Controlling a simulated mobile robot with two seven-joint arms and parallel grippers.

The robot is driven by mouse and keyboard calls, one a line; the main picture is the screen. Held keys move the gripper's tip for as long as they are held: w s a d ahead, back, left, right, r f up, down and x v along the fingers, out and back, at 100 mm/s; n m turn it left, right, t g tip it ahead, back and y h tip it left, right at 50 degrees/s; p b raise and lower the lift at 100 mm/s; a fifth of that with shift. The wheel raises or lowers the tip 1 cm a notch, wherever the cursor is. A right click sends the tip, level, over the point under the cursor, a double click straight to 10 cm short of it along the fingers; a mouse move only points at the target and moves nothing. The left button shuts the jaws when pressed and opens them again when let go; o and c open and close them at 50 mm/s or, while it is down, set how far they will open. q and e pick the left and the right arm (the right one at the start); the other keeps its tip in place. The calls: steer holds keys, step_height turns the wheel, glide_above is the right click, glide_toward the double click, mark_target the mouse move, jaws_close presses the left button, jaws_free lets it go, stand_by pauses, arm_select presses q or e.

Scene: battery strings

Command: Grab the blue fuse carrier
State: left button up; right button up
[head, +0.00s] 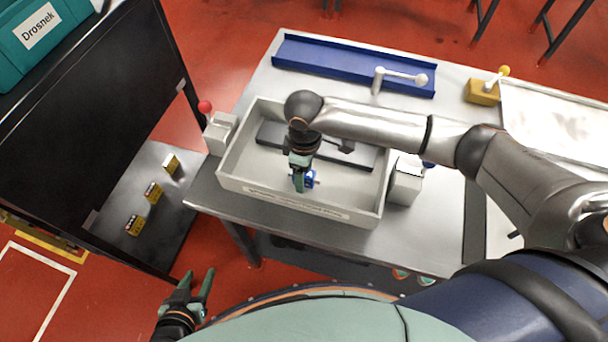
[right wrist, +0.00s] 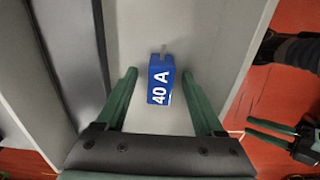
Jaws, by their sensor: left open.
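The blue fuse carrier (head: 310,180) is inside the grey tray (head: 232,184), near its front wall. In the right wrist view the blue fuse carrier (right wrist: 160,82) shows a white "40 A" label and a pale tab at its far end. My right gripper (head: 300,184) reaches down into the tray over it and partly hides it in the head view. In the right wrist view its two green fingers stand wide apart, one each side of the carrier, with visible gaps. My left gripper (head: 196,282) is open and empty, low in front of the table.
A dark plate (head: 360,156) lies in the tray behind the carrier. Grey blocks flank the tray, the left one with a red-knobbed lever (head: 205,107). A blue channel (head: 340,62) lies behind.

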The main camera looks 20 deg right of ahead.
jaws_close()
stand_by(0.3)
stand_by(0.3)
steer(key=shift+r, duration=0.2)
